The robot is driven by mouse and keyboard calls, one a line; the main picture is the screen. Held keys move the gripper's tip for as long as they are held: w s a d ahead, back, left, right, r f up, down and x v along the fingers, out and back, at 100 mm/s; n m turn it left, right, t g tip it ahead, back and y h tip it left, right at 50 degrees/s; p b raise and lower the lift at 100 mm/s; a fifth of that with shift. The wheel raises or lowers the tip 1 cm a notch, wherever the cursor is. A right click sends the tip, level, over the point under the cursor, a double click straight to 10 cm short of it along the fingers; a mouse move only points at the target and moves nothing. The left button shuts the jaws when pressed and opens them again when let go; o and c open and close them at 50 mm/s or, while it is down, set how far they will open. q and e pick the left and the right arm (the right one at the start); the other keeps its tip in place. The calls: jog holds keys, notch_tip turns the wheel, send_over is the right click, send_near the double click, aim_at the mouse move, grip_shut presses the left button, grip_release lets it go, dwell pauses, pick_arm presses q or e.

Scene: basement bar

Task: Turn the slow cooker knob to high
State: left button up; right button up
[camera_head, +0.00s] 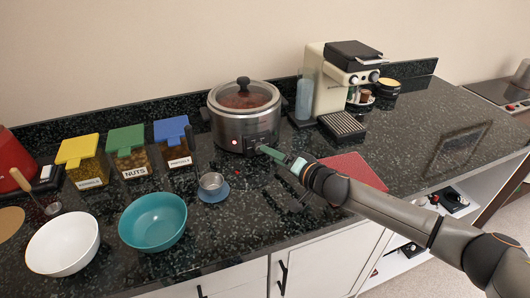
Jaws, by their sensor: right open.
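The slow cooker (228,128) is a round steel pot with a glass lid and black lid handle, standing on the dark counter against the back wall. A small red light shows low on its front. My right gripper (266,151) reaches in from the right and its tip is at the lower front right of the cooker, by the control panel. It is open. The knob is too small and too close to the gripper tip to make out its setting, and I cannot tell whether the gripper touches it. My left gripper is not in view.
A cream coffee machine (332,84) stands right of the cooker. Lidded jars, including a green-topped one (130,153), stand left. A small metal cup (211,182), a teal bowl (153,221) and a white bowl (63,244) are in front. A red board (353,169) lies near my right arm.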

jog(key=shift+b+x, duration=0.35)
jog(key=shift+x, duration=2.05)
grip_shut()
